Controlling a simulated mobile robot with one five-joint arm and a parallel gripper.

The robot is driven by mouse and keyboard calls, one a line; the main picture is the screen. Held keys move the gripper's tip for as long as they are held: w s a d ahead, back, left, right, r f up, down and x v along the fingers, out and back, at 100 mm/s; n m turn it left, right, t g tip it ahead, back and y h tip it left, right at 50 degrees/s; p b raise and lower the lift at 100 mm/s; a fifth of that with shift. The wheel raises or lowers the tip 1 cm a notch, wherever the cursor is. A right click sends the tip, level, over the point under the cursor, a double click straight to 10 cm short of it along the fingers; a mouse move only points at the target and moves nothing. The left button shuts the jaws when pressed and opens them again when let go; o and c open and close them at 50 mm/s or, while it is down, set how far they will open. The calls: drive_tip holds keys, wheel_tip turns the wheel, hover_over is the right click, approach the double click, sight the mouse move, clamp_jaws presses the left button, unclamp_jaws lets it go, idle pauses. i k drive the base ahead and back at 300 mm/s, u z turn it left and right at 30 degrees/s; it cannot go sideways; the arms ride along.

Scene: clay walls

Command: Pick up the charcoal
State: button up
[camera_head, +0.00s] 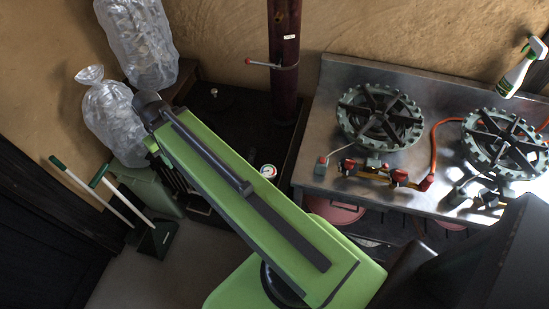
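I cannot make out any charcoal for certain in the head view. A dark surface (235,125) behind my green arm is in shadow, and a small dark object with a pale top (213,93) shows on it, too unclear to name. My arm runs from the lower middle up to the left and hides part of that surface. My gripper cannot be made out in this view.
A dark red pipe (284,60) rises at the wall. Clear plastic bags (112,122), a green bin (148,188) and a dustpan (155,238) are at the left.

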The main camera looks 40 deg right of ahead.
sight(249, 156)
drive_tip(key=z, duration=0.6)
drive_tip(key=k, duration=0.15)
drive_tip(key=z, duration=1.25)
drive_tip(key=k, duration=0.8)
drive_tip(key=u, duration=1.2)
drive_tip(key=i, duration=1.05)
drive_tip(key=z, duration=0.5)
drive_tip(key=k, duration=0.9)
drive_tip(key=u, duration=0.35)
